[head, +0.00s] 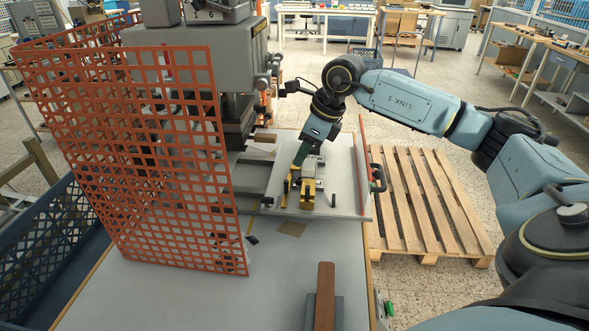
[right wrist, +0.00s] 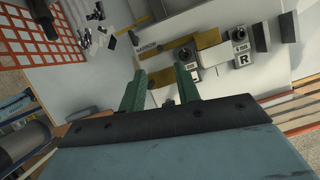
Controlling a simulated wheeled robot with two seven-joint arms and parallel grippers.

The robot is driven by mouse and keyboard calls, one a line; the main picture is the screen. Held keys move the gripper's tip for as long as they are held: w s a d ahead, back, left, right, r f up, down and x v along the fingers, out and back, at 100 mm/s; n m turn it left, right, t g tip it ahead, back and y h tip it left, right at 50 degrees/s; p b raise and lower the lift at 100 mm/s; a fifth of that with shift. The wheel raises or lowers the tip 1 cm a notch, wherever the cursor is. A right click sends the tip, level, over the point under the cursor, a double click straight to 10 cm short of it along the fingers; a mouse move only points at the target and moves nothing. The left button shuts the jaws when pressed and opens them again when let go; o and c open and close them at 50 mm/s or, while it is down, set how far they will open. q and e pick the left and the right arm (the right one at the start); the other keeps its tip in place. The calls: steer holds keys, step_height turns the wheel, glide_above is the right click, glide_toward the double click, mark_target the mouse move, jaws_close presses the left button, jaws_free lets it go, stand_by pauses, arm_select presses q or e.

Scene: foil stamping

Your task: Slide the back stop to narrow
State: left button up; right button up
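My right gripper (head: 299,160) is over the grey plate beside the press. In the right wrist view its two green fingers (right wrist: 160,78) are spread, with a clear gap between them and nothing visibly held. A "NARROW" label (right wrist: 147,48) lies beyond the fingertips, near yellow strips (right wrist: 167,46). I cannot tell which part is the back stop. The left gripper is not in view.
An orange mesh guard (head: 130,140) stands on the left, in front of the grey press (head: 190,60). A yellow block (head: 307,194) and a small dark post (head: 333,200) are on the plate. A brown bar (head: 325,295) is at the front. A wooden pallet (head: 425,200) lies right of the table.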

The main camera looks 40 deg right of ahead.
steer(key=shift+v, duration=1.25)
